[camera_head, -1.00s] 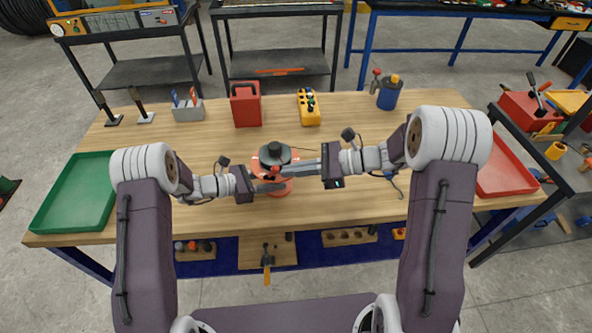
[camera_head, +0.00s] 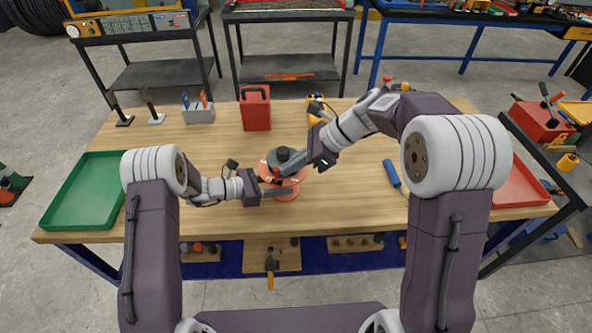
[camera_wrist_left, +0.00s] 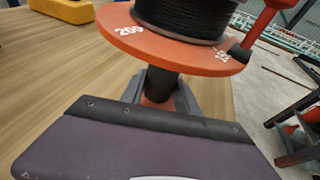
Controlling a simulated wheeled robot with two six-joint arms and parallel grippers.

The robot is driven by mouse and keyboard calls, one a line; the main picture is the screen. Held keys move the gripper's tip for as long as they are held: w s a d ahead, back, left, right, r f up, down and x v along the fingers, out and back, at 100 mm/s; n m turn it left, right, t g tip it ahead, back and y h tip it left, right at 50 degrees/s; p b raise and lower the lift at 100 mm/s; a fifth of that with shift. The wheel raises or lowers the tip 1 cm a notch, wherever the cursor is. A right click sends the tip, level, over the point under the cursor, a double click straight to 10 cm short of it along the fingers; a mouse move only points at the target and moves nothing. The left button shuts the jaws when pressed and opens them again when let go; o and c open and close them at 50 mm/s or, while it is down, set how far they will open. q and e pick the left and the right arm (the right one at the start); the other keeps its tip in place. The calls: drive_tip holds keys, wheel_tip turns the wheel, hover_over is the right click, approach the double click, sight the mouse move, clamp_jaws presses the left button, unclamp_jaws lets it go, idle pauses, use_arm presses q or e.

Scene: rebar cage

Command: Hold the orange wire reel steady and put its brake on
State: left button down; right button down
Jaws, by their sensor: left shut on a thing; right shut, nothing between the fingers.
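The orange wire reel (camera_head: 286,196) stands on the workbench between my arms, a drum of black wire (camera_head: 284,155) on its orange disc. The left wrist view shows the disc (camera_wrist_left: 125,35) close up with white numbers on it. My left gripper (camera_head: 282,192) is shut on the reel's dark stem (camera_wrist_left: 161,86), below the disc. A red knob with a black foot (camera_wrist_left: 266,20) stands at the disc's edge; I cannot tell whether it is the brake. My right gripper (camera_head: 280,174) is shut and empty, its tips over the disc's near side; contact is unclear.
A green tray (camera_head: 86,190) lies at the left and a red tray (camera_head: 520,190) at the right. A red can (camera_head: 255,108) and a grey tool holder (camera_head: 199,114) stand behind the reel. A blue-handled tool (camera_head: 392,173) lies to the right. The wood left of the reel is clear.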

use_arm(q)
drive_tip(key=shift+s+f, duration=0.1)
use_arm(e)
drive_tip(key=shift+w+a+r+h, duration=0.25)
drive_tip(key=shift+a+h, duration=0.3)
drive_tip(key=shift+h, duration=0.25)
drive_tip(key=shift+w+a+r, duration=0.1)
drive_tip(key=shift+a+r, duration=0.05)
drive_tip(key=shift+a, duration=0.2)
drive_tip(key=shift+r, duration=0.8)
drive_tip(key=w+a+v, duration=0.1)
drive_tip(key=v, duration=1.2)
drive_tip(key=shift+r, duration=0.4)
